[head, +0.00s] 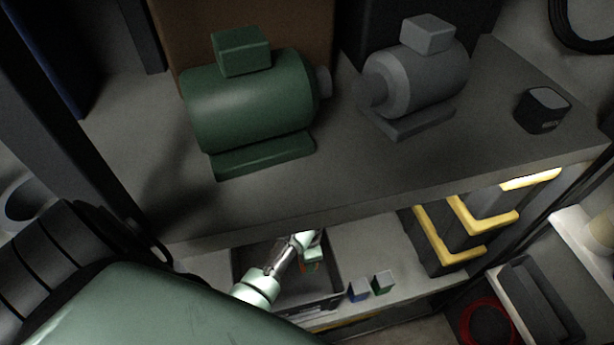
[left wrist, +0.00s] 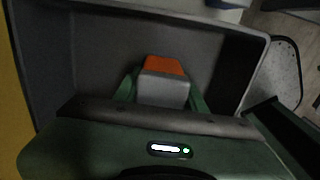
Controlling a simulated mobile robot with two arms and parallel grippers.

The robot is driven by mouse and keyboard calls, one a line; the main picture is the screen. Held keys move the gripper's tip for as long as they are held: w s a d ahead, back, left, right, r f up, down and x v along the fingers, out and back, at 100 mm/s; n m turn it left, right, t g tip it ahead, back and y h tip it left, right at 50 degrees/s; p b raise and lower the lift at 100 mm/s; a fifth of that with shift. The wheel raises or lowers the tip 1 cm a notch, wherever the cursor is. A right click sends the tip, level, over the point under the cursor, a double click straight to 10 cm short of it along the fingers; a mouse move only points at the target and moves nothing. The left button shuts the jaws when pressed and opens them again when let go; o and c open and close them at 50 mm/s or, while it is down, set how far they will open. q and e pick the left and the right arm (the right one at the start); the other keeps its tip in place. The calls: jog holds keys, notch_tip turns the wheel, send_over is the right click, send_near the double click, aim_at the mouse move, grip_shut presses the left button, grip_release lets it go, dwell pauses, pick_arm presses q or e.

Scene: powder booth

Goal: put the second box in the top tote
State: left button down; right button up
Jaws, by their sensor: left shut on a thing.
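A dark grey tote (head: 325,303) stands on the lower shelf, partly hidden by my left arm. My left gripper (head: 310,254) reaches into it. The gripper is shut on an orange and grey box (head: 311,266). In the left wrist view the box (left wrist: 164,67) sits between the green fingers, inside the tote walls (left wrist: 52,60). I cannot tell whether the box touches the tote floor. A blue box (head: 358,290) and a green box (head: 383,283) stand on the shelf just right of the tote. My right gripper is not in view.
The upper shelf (head: 365,180) overhangs the tote. It carries a green motor (head: 250,105), a grey motor (head: 415,80) and a small dark block (head: 542,109). Dark bins with yellow edges (head: 437,240) stand right on the lower shelf. Some shelf is bare between boxes and bins.

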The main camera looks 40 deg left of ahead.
pick_arm(q)
jog(key=shift+f+b, duration=0.55)
jog(key=shift+f, duration=2.85)
jog(key=shift+f, duration=0.15)
jog(key=c, duration=0.8)
grip_release()
jog(key=shift+f, duration=0.1)
jog(key=shift+c, duration=0.2)
jog(key=shift+r, duration=0.5)
notch_tip(320, 180, up, 12)
jog(key=shift+f+p, duration=0.25)
jog(key=shift+p, duration=0.75)
